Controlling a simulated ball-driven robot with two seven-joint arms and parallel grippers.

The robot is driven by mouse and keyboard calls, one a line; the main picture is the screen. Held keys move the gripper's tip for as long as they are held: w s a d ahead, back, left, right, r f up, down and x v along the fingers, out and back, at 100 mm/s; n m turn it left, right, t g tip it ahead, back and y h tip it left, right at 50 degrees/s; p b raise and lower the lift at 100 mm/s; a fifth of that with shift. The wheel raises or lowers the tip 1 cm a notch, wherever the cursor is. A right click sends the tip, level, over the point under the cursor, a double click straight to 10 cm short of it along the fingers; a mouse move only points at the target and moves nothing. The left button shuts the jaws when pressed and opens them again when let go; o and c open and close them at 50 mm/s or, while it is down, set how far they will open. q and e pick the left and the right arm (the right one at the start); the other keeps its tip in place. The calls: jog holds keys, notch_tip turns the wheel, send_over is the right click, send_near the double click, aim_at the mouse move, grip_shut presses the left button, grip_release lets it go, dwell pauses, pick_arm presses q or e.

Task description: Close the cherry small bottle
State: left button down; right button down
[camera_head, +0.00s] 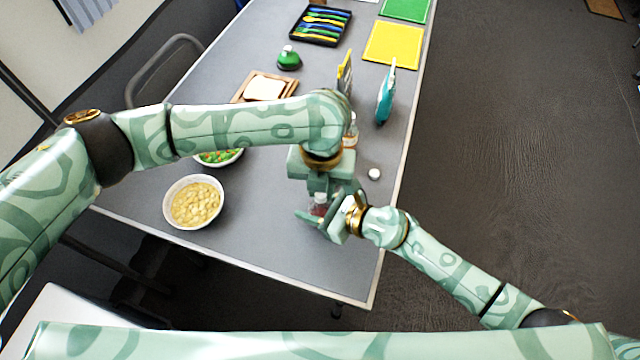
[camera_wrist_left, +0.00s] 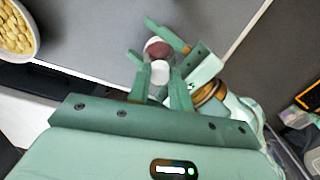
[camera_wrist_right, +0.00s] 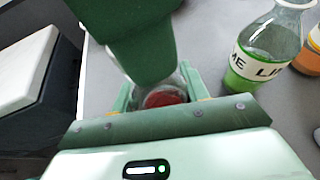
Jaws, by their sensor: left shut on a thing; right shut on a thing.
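The cherry small bottle (camera_head: 319,208) is clear with dark red contents, near the table's front right. It also shows in the left wrist view (camera_wrist_left: 156,47) and right wrist view (camera_wrist_right: 165,98). My right gripper (camera_head: 322,213) is shut around its sides. My left gripper (camera_head: 319,191) points down right above it. In the left wrist view the left gripper's fingers (camera_wrist_left: 160,80) are shut on a white cap (camera_wrist_left: 160,71), close to the bottle's mouth. I cannot tell whether cap and bottle touch. In the right wrist view the left gripper hides part of the bottle's top.
A lime bottle (camera_wrist_right: 262,55) and an orange bottle (camera_wrist_right: 312,50) stand close by. Another white cap (camera_head: 374,174) lies to the right near the table edge. A bowl of pale food (camera_head: 193,202) stands to the left. The table's front corner is bare.

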pick_arm(q)
jog(key=m, duration=0.6)
jog(key=shift+m, duration=0.3)
jog(key=m, duration=0.3)
jog(key=shift+d, duration=0.1)
jog(key=m, duration=0.7)
jog(key=shift+s+m, duration=0.1)
jog(key=shift+m, duration=0.2)
jog(key=c, duration=1.3)
grip_release()
jog(key=shift+o, duration=0.2)
jog(key=shift+s+r, duration=0.1)
jog(key=shift+r, duration=2.15)
